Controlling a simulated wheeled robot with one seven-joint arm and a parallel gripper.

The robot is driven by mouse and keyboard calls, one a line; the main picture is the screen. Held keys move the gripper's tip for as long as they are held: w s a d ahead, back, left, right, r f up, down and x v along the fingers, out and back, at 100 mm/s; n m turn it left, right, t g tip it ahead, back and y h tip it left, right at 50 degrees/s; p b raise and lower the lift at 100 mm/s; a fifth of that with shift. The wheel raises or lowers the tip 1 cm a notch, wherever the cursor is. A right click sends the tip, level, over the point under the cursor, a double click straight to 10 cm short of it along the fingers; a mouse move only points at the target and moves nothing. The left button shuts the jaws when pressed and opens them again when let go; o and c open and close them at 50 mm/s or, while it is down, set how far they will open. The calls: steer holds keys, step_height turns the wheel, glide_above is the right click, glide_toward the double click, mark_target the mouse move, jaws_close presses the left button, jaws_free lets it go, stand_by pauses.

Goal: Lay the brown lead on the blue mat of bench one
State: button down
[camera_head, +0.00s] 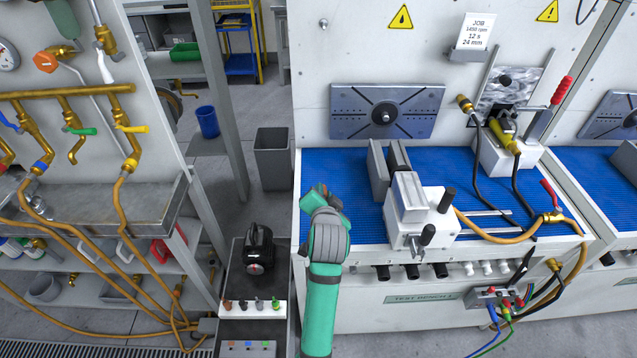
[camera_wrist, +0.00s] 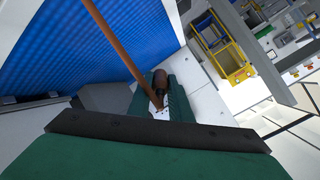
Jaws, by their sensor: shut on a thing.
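My gripper (camera_head: 322,192) is at the left front edge of the blue mat (camera_head: 345,178) of bench one, in the head view. In the wrist view my gripper (camera_wrist: 160,98) is shut on the brown lead, whose dark brown end (camera_wrist: 160,80) sits between the green fingers. Its thin brown cable (camera_wrist: 112,35) runs up and left across the blue mat (camera_wrist: 55,45). I cannot tell whether the lead touches the mat. The head view does not clearly show the lead, as my gripper covers that spot.
Grey blocks (camera_head: 377,170) and a white clamp unit (camera_head: 425,228) stand on the mat right of my gripper. A hose (camera_head: 490,235) lies farther right. A black device (camera_head: 258,250) stands left of my arm. The mat's left strip looks clear.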

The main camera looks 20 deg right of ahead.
steer(key=shift+w+f, duration=0.1)
steer(key=shift+f, duration=3.1)
steer(key=c, duration=1.5)
jaws_free()
steer(key=shift+c, duration=0.2)
steer(key=v, duration=1)
steer(key=shift+s+a+r, duration=0.1)
steer(key=shift+s+r, duration=0.15)
steer(key=shift+s, duration=0.05)
